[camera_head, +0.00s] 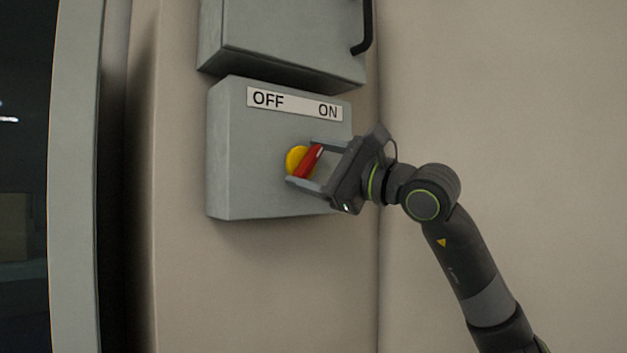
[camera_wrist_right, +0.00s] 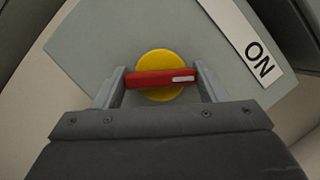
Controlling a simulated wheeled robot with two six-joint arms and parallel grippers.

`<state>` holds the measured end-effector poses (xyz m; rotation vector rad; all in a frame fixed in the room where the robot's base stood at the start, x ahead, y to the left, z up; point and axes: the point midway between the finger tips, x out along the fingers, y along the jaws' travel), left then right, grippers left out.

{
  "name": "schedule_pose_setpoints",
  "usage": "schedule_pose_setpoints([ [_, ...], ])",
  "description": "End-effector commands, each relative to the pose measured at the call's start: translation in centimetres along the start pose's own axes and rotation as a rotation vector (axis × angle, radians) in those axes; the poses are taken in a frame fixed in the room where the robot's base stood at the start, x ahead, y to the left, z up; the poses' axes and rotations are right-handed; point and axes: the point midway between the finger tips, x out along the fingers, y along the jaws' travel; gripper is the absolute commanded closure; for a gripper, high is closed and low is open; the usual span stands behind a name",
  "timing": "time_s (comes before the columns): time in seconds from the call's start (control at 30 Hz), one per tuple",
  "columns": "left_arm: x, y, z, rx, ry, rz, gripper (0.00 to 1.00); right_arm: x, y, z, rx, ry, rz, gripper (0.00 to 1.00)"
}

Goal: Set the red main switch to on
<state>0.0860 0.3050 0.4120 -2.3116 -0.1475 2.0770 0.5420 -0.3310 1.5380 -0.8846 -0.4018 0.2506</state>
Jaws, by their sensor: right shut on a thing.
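The red main switch handle (camera_head: 308,162) sits on a round yellow disc (camera_head: 294,158) on the front of a grey switch box (camera_head: 240,170). A white label (camera_head: 294,104) above it reads OFF at the left and ON at the right. The handle leans to the right at its top, with its white mark toward ON. My right gripper (camera_head: 303,163) is shut on the handle, one finger at each end. In the right wrist view the red handle (camera_wrist_right: 161,78) lies across between the two fingers, its white mark at the right end, over the yellow disc (camera_wrist_right: 160,58). My left gripper is not in view.
A second grey box (camera_head: 285,40) with a black handle (camera_head: 364,28) is mounted just above the switch box. The beige wall (camera_head: 500,100) to the right is bare. A grey frame (camera_head: 75,180) and a dark opening stand at the left.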

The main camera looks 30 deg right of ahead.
Motion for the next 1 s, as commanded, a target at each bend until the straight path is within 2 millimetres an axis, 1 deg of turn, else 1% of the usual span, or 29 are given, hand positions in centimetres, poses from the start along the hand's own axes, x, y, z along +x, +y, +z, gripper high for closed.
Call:
schedule_pose_setpoints([
  [0.03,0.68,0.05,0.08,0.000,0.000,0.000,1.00,-0.05,0.44,-0.21,0.024,0.000,-0.006,0.57],
  [0.23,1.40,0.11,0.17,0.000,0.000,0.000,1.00,-0.02,0.34,-0.16,0.094,0.002,-0.035,0.57],
  [0.43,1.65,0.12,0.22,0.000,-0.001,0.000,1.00,0.02,0.30,-0.13,0.127,0.003,-0.047,0.57],
  [0.83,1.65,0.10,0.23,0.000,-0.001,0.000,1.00,0.04,0.26,-0.10,0.135,0.003,-0.048,0.57],
  [0.87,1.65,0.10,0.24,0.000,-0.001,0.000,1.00,0.04,0.26,-0.10,0.135,0.003,-0.048,0.33],
  [1.0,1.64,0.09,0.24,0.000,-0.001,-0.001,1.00,0.04,0.22,-0.08,0.133,0.002,-0.049,0.15],
])
